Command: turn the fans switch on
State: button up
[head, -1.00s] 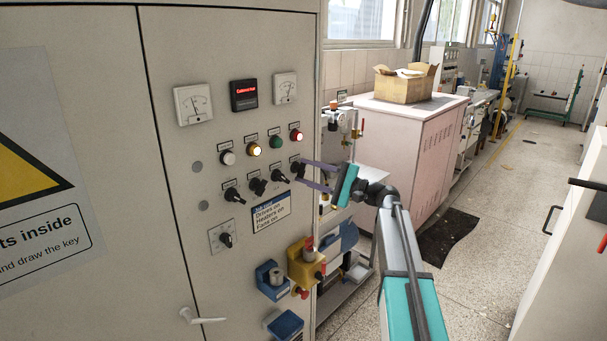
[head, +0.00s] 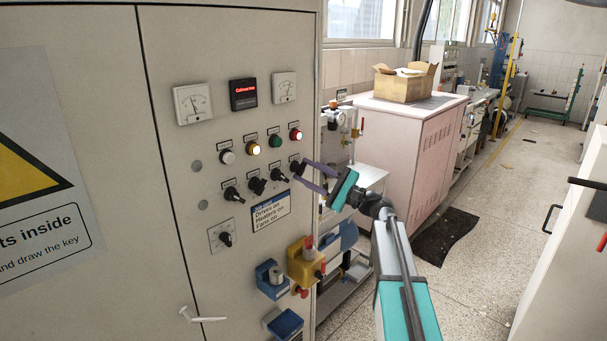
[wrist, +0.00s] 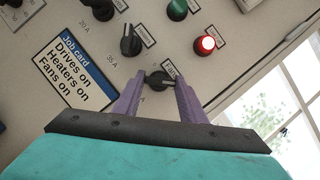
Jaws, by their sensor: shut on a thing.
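The control panel (head: 240,255) carries a row of black rotary switches. My gripper (head: 303,170) is at the rightmost switch (head: 296,165), near the panel's right edge. In the wrist view its purple fingers (wrist: 159,84) are shut on this black knob (wrist: 157,79), one on either side. The knob's bar lies roughly crosswise in that view, while the neighbouring knob (wrist: 130,41) stands nearly upright. A small label beside the held knob is partly hidden and hard to read. The job card (wrist: 66,72) reads "Drives on, Heaters on, Fans on".
Above the switches are white, amber, green and red lamps; the amber (head: 254,149) and red (head: 296,134) ones look lit. Blue and yellow boxes (head: 305,265) stick out below. A pink cabinet (head: 400,155) stands behind my arm. The floor at right is open.

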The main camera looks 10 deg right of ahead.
jog(key=o, duration=1)
jog(key=shift+f, duration=0.25)
jog(key=shift+o, duration=0.3)
jog(key=shift+r, duration=0.1)
jog(key=shift+s+d, duration=0.1)
jog(key=b+v, duration=0.2)
jog(key=v, duration=1.1)
jog(key=shift+s+d+b, duration=0.2)
jog(key=shift+s+b, duration=0.05)
jog(key=shift+b, duration=0.15)
